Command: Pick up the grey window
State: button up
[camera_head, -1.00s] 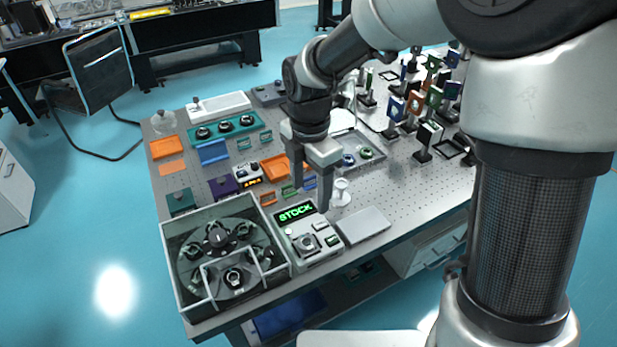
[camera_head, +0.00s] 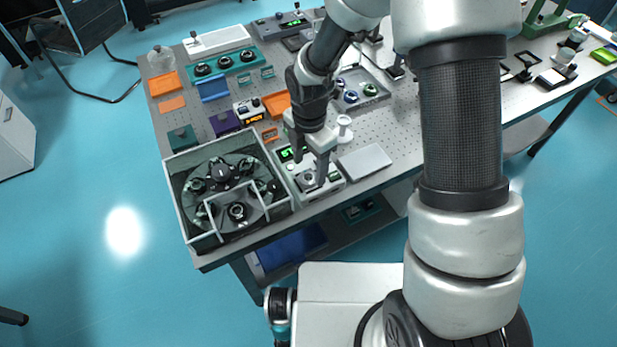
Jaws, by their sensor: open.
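My gripper (camera_head: 309,172) is open, fingers pointing down, over the control box with the green display (camera_head: 306,180). It hides part of that box and its display. I see nothing between the fingers. I cannot tell for certain which thing is the grey window. Left of the gripper, a grey walled bin (camera_head: 186,222) holds a round carousel with several dark round mounts (camera_head: 238,212). A flat light-grey plate (camera_head: 364,162) lies right of the control box. A grey tray (camera_head: 376,99) behind the gripper holds small round optics, one blue-rimmed and one green-rimmed.
A white spool-shaped post (camera_head: 344,128) stands close right of my gripper. Orange, blue, purple and teal holders (camera_head: 213,89) fill the table's left part. A teal rack (camera_head: 222,66) holds three dark round pieces.

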aim_at(308, 177)
notch_tip(308, 177, down, 3)
jog(key=shift+a+f, duration=0.1)
jog(key=shift+f, duration=0.1)
jog(key=shift+c, duration=0.3)
jog(key=c, duration=1.2)
jog(key=shift+r, duration=0.15)
